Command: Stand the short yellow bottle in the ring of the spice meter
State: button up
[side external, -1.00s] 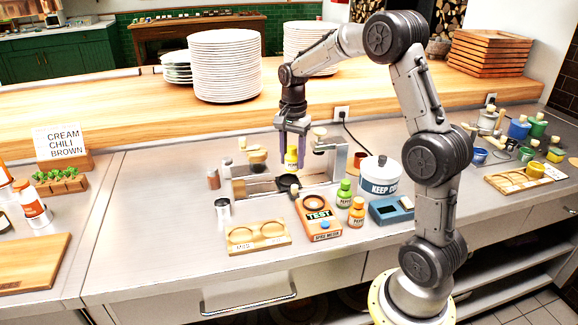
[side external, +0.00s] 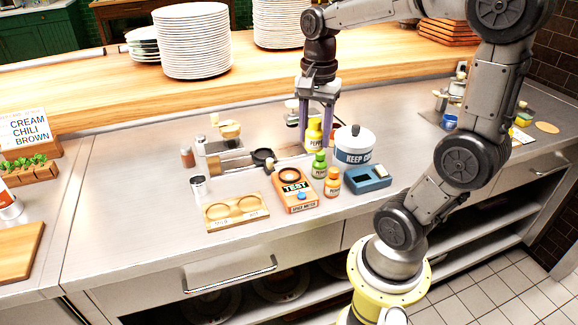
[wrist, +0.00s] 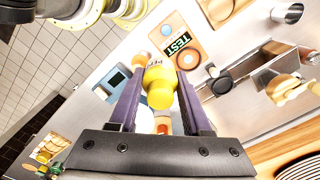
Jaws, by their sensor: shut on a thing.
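My gripper (side external: 315,138) points down and is shut on the short yellow bottle (side external: 314,134), which is upright between its two purple fingers. In the wrist view the yellow bottle (wrist: 159,82) fills the gap between the fingers. The spice meter (side external: 295,189) is an orange box with a dark ring at its far end, a "TEST" label and a blue button. The bottle is behind and slightly right of the meter, apart from it. The ring looks empty. The meter also shows in the wrist view (wrist: 184,42). The bottle's height above the counter is hard to tell.
A green bottle (side external: 319,165) and an orange bottle (side external: 332,182) stand right of the meter. A white and blue pot (side external: 355,145) and a blue box (side external: 367,178) are farther right. A wooden two-hole tray (side external: 236,212) lies left. A black round cup (side external: 263,157) is behind the meter.

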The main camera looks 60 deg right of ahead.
jog(key=s+a+r, duration=0.1)
jog(key=s+a, duration=0.2)
jog(key=s, duration=0.3)
jog(key=w+d+f, duration=0.1)
jog(key=w, duration=0.1)
jog(key=w+d+f, duration=0.1)
jog(key=w, duration=0.2)
jog(key=w+f, duration=0.1)
jog(key=w, duration=0.1)
jog(key=shift+w+d+f, duration=0.15)
jog(key=shift+w+d, duration=0.1)
jog(key=shift+d, duration=0.15)
send_over(290, 176)
jog(key=f, duration=0.5)
jog(key=shift+s+a+f, duration=0.15)
jog(key=shift+s+f, duration=0.1)
jog(key=shift+f, duration=0.05)
jog(key=shift+w+f, duration=0.15)
jog(key=shift+f, duration=0.75)
jog(key=shift+w+f, duration=0.1)
jog(key=shift+f, duration=0.8)
jog(key=shift+f, duration=0.1)
jog(key=o, duration=1)
jog(key=shift+f, duration=0.1)
